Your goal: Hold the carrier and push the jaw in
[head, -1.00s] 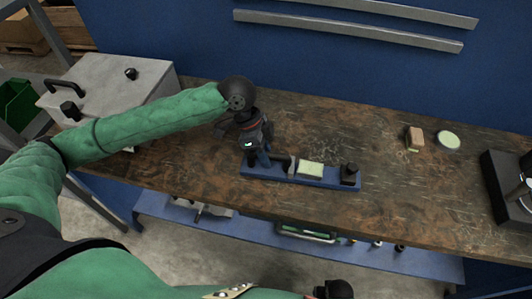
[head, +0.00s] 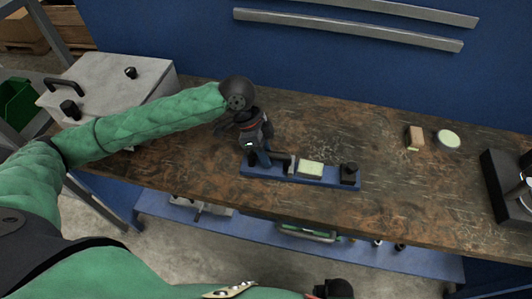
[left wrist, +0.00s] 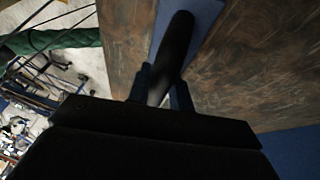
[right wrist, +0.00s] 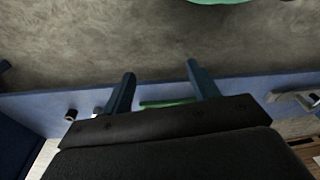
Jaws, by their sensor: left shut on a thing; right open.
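The carrier, a long blue base (head: 300,178), lies on the wooden bench. It bears a pale green block (head: 310,168), a grey upright plate (head: 292,163) just left of that block, and a dark block (head: 349,174) at its right end. I cannot tell for sure which part is the jaw. My left gripper (head: 258,158) is at the carrier's left end. In the left wrist view its fingers (left wrist: 162,85) are shut on a dark rounded bar (left wrist: 176,45) over the blue base. My right gripper (right wrist: 157,72) is open and empty, away from the carrier, in front of the bench.
A grey box (head: 110,88) with dark knobs stands at the left. A brown block (head: 415,136) and a pale green disc (head: 448,139) lie at the right, before a dark device (head: 508,190). A blue lower shelf (head: 380,264) holds small items.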

